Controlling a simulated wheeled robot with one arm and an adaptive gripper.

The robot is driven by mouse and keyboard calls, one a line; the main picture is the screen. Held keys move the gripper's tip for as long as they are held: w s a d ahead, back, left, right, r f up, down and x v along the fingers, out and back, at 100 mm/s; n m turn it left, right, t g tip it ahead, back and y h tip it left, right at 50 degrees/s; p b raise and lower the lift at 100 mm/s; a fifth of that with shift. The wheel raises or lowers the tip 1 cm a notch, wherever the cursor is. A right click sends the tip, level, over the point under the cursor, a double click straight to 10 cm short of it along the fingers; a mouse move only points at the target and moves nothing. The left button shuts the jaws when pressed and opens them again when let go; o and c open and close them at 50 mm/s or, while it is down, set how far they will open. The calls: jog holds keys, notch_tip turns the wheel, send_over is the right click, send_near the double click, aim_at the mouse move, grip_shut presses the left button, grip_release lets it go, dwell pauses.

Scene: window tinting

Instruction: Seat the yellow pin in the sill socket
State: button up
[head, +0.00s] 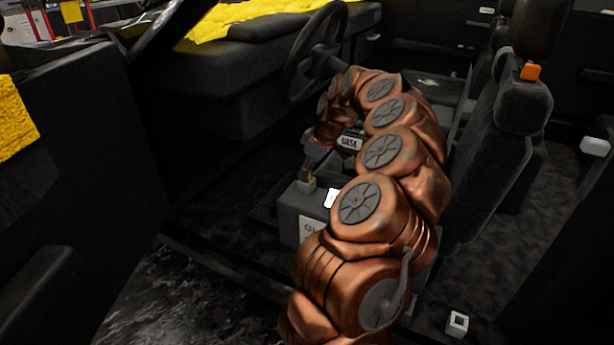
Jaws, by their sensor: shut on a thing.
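My gripper (311,163) points down inside the car, over the left end of a dark grey box. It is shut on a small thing. A tiny orange-yellow bit (309,175) shows at its fingertips, just above or in a small grey square holder (305,185) on the box; I take it to be the yellow pin. It is too small to tell whether the pin is clear of that holder. A pale square socket (457,323) with an open top stands on the sill at the lower right, apart from my gripper.
The dark grey box (287,222) carries white labels and stands on the car floor. A steering wheel (290,65) is behind my arm. A seat (500,150) with an orange block (530,71) is at right. A white block (595,146) sits at the right edge.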

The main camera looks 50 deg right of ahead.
grip_shut()
jog(key=shift+r+p, duration=0.8)
jog(key=shift+r, duration=1)
jog(key=shift+s, duration=0.1)
jog(key=s+a+r+p, duration=0.1)
jog(key=s+a, duration=1)
jog(key=shift+s+r+p, duration=0.2)
jog(key=shift+s+p, duration=0.05)
jog(key=shift+p, duration=0.1)
jog(key=w+a+m+h, duration=0.1)
jog(key=w+a+m, duration=0.1)
jog(key=w+a, duration=1)
jog(key=w+a+m, duration=0.1)
jog(key=w+a, duration=0.8)
jog(key=a, duration=0.5)
notch_tip(320, 180, up, 21)
jog(key=s+p, duration=0.2)
jog(key=p, duration=2.9)
jog(key=shift+a+f+p, duration=0.15)
jog(key=shift+f+p, duration=0.05)
jog(key=shift+p, duration=0.2)
